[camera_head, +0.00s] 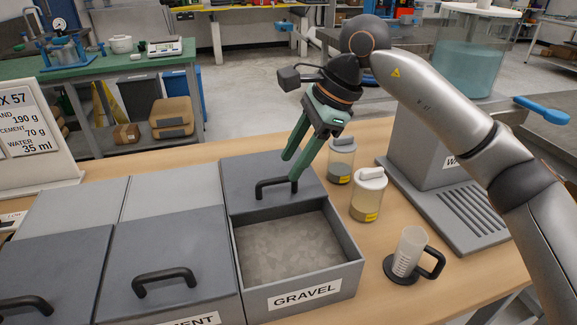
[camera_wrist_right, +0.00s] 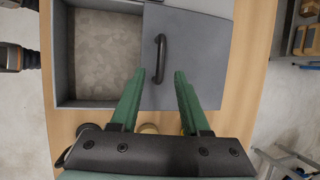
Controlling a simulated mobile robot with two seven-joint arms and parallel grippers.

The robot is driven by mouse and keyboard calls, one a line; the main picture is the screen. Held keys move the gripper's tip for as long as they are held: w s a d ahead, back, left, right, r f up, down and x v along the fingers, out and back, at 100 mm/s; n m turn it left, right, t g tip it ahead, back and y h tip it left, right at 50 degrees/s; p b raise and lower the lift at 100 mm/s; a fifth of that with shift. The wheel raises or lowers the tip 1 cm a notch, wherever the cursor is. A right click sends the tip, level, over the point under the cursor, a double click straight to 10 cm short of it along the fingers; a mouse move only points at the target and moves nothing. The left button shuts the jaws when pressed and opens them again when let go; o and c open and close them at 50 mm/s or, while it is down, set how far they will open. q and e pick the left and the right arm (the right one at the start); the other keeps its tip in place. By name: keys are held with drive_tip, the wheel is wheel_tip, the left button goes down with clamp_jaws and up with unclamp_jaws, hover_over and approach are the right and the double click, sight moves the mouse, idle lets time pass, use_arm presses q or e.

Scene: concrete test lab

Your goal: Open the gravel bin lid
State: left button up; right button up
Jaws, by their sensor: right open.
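The gravel bin (camera_head: 350,268) stands at the right end of a row of grey bins, its front labelled GRAVEL. Its grey lid (camera_head: 240,170) lies back over the rear part, and the front is uncovered, showing grey-brown gravel (camera_head: 285,248). The black lid handle (camera_head: 262,190) also shows in the right wrist view (camera_wrist_right: 161,55). My right gripper (camera_head: 291,168) is open over the lid, at the right end of the handle. In the wrist view its green fingertips (camera_wrist_right: 159,77) lie either side of the handle's near end; contact is unclear. My left gripper is out of view.
The cement bin (camera_head: 160,235) to the left is closed. Two lidded jars (camera_head: 368,195) stand close right of the gravel bin, with a clear measuring cup (camera_head: 408,250) nearer the front. A grey water dispenser (camera_head: 430,150) stands farther right, partly behind my arm.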

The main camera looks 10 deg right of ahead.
drive_tip(key=v, duration=0.9)
drive_tip(key=shift+r+p, duration=0.2)
drive_tip(key=shift+p, duration=0.1)
drive_tip(key=shift+d, duration=0.1)
